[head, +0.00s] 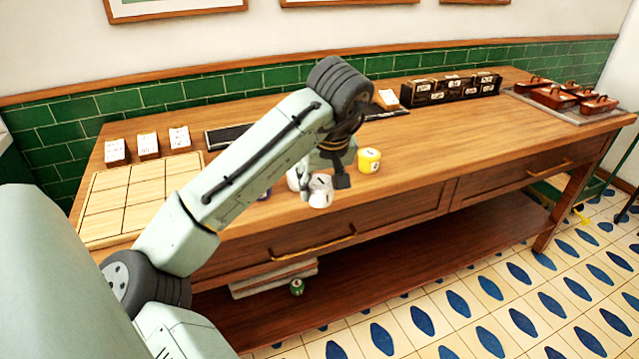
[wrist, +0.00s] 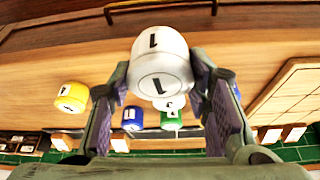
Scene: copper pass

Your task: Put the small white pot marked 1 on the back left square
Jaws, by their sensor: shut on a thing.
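The small white pot marked 1 (wrist: 160,68) is between the fingers of my gripper (wrist: 158,82), with a 1 on its side and its end. In the head view the white pot (head: 320,193) shows at the tip of my gripper (head: 322,182), near the front edge of the table. I cannot tell whether it is clear of the tabletop. The board of squares (head: 128,197) lies at the table's left end, well left of my gripper. Its back left square (head: 110,177) is bare.
A yellow pot (head: 369,160) stands right of my gripper. Blue (wrist: 133,118) and green (wrist: 171,119) pots stand close by. White cards (head: 148,144) on blocks stand behind the board. Dark boxes (head: 450,88) and lidded copper-coloured pans (head: 555,97) are at the right.

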